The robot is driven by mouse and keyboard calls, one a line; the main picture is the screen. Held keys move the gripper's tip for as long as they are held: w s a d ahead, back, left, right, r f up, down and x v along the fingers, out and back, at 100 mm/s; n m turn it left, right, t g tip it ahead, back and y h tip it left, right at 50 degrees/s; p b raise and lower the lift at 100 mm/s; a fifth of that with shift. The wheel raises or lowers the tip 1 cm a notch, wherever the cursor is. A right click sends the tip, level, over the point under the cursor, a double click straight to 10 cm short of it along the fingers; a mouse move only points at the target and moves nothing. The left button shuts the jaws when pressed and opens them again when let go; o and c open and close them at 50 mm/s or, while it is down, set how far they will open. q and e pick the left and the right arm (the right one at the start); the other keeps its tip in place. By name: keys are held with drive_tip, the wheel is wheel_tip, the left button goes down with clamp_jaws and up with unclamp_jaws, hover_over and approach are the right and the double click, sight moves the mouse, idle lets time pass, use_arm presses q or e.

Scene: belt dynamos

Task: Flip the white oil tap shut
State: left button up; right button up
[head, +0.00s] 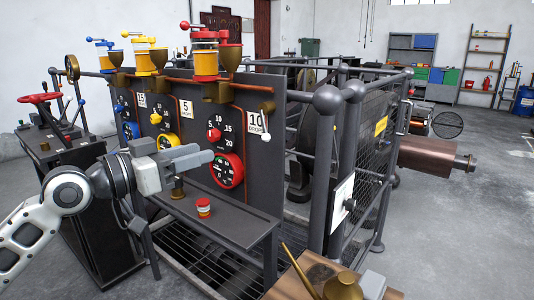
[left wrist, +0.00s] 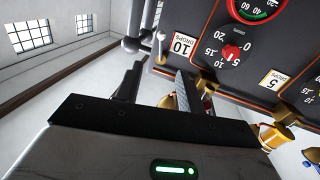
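The white oil tap (head: 265,136) is a small lever with a white knob, hanging down from a brass fitting at the right end of the dark panel (head: 245,150), beside the "10 drops" label. In the left wrist view, which is turned upside down, the tap's white knob (left wrist: 160,37) shows ahead, above the gap between my fingers. My left gripper (head: 208,157) is in front of the panel, to the left of the tap and a little lower, not touching it. The left wrist view shows its fingers (left wrist: 158,88) apart with nothing between them.
A red-rimmed gauge (head: 227,170) and red dial (head: 214,134) lie near my left fingers. Oil cups and funnels top the panel. A railed mesh cage (head: 360,150) stands at right.

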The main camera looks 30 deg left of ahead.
sight(263, 139)
use_arm(q)
drive_tip(key=x, duration=0.5)
drive_tip(key=p+x, duration=0.1)
drive_tip(key=x, duration=0.4)
drive_tip(key=f+p+x, duration=0.1)
drive_tip(key=x, duration=0.5)
drive_tip(key=shift+w, duration=0.1)
clamp_jaws()
drive_tip(key=shift+a+r+m+p, duration=0.2)
drive_tip(key=shift+a+m+p, duration=0.5)
drive_tip(key=shift+m+p, duration=0.35)
drive_tip(key=shift+a+m+g, duration=0.15)
drive_tip(key=shift+m+g, duration=0.15)
drive_tip(key=shift+m, duration=0.05)
drive_tip(key=shift+f, duration=0.15)
unclamp_jaws()
